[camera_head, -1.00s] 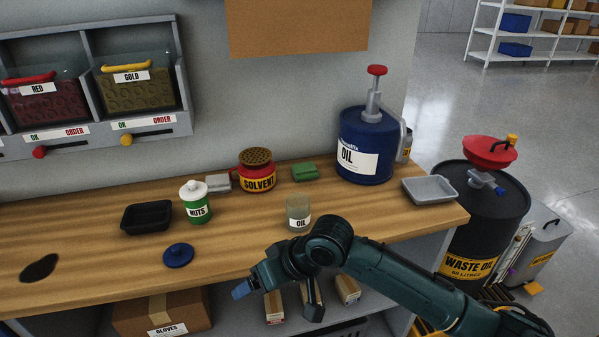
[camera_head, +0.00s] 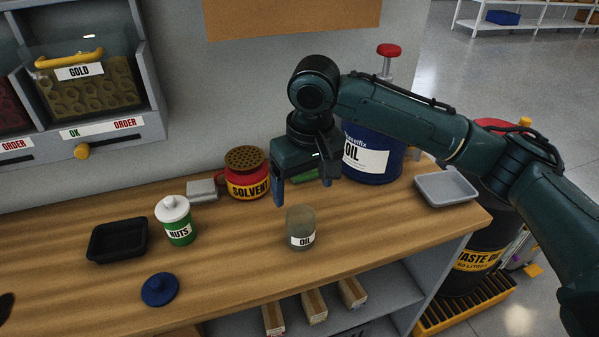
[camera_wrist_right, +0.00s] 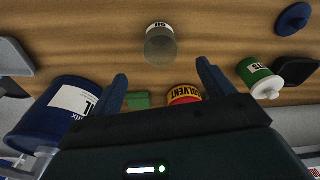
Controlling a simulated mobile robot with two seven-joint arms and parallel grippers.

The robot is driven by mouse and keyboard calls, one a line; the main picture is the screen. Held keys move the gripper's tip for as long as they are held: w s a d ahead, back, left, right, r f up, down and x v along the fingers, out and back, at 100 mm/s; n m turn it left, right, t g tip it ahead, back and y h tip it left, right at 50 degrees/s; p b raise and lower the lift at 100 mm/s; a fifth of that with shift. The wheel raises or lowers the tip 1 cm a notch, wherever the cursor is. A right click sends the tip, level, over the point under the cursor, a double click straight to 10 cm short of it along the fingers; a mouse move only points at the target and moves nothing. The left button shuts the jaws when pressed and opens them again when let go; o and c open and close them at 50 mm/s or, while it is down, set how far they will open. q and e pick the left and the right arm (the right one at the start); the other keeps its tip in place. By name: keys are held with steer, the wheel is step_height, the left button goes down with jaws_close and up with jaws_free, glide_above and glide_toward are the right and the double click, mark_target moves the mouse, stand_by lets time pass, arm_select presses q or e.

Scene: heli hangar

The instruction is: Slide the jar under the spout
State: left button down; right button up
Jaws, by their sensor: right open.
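The small glass jar labelled OIL (camera_head: 301,228) stands upright on the wooden bench. The big blue oil drum (camera_head: 373,160) with a red-topped pump (camera_head: 388,52) stands behind it to the right; my right arm hides part of the drum and its spout. My right gripper (camera_head: 303,194) points down, open and empty, just above and behind the jar. In the right wrist view the jar (camera_wrist_right: 160,44) is beyond the two spread fingers (camera_wrist_right: 162,85), apart from them.
A solvent can (camera_head: 247,175), a green nuts jar (camera_head: 176,220), a black tray (camera_head: 117,240) and a blue lid (camera_head: 160,289) are on the bench to the left. A grey tray (camera_head: 445,187) is at the right end. Bench in front of the jar is clear.

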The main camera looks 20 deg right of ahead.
mark_target(300, 222)
steer(key=f, duration=0.7)
steer(key=w+f, duration=0.1)
steer(key=f, duration=0.3)
steer(key=shift+a+f, duration=0.15)
steer(key=shift+a, duration=0.05)
steer(key=shift+w+f, duration=0.1)
steer(key=shift+f, duration=0.75)
arm_select(q)
steer(key=shift+s+d+f, duration=0.1)
steer(key=shift+s+f, duration=0.05)
steer(key=shift+s, duration=0.1)
arm_select(e)
steer(key=shift+c, duration=0.4)
steer(key=c, duration=1.1)
steer(key=shift+d, duration=0.15)
